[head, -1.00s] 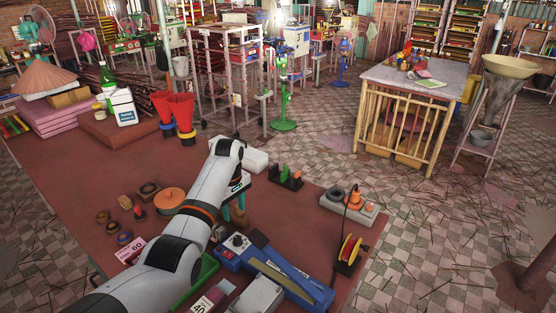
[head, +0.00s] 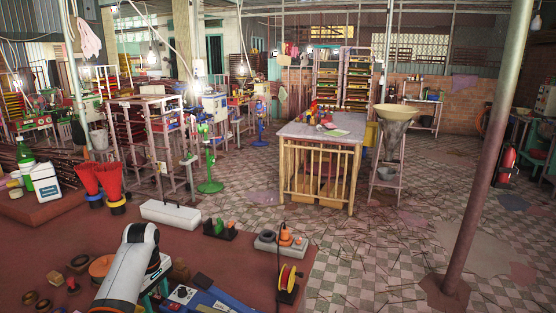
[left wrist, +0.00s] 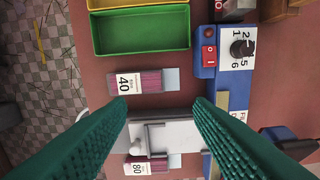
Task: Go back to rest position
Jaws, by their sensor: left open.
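My left gripper (left wrist: 161,104) shows in the left wrist view as two ridged teal fingers spread wide apart. It is open, with nothing held between the fingers. Below and between them is a grey-white metal block (left wrist: 165,135) on the table. In the head view my left arm comes in at the lower left, and part of the teal gripper (head: 153,296) shows under the wrist, above the red-brown table (head: 225,262). The fingertips are not clear there. My right gripper is in neither view.
Below the gripper are a pack marked 40 (left wrist: 146,82), a pack marked 80 (left wrist: 145,167), a green-yellow tray (left wrist: 140,30) and a blue device with a knob (left wrist: 208,60). A yellow-red spool (head: 288,278) stands near the table's right edge. A pole (head: 490,150) rises at right.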

